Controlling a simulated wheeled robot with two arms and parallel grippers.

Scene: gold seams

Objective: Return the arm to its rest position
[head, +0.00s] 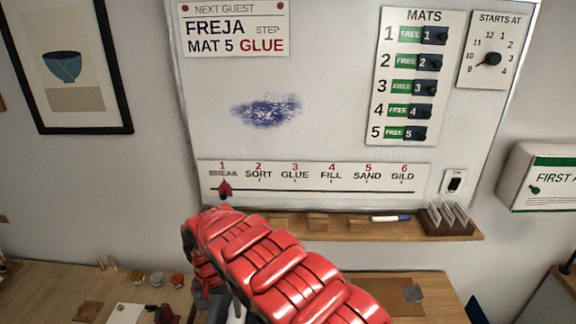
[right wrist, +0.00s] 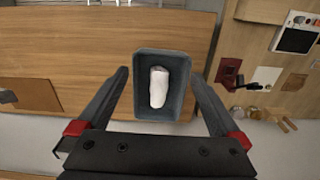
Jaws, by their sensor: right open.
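My right arm, in segmented red covers, reaches across the lower middle of the head view. My right gripper (head: 222,303) shows there only as a small grey part at the bottom, mostly hidden by the arm. In the right wrist view the right gripper (right wrist: 158,75) has its two dark fingers wide apart, with nothing held. A grey bin (right wrist: 183,118) with a white object (right wrist: 158,87) in it shows between the fingers. It seems to be beyond them, but the distance is unclear. My left gripper is in neither view.
A whiteboard (head: 330,120) with a wooden ledge (head: 350,226) stands behind the arm. The ledge holds a marker (head: 390,219) and a card holder (head: 449,219). Small pots and other items lie on the wooden worktop (head: 50,290) at left. A first-aid box (head: 540,178) hangs at right.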

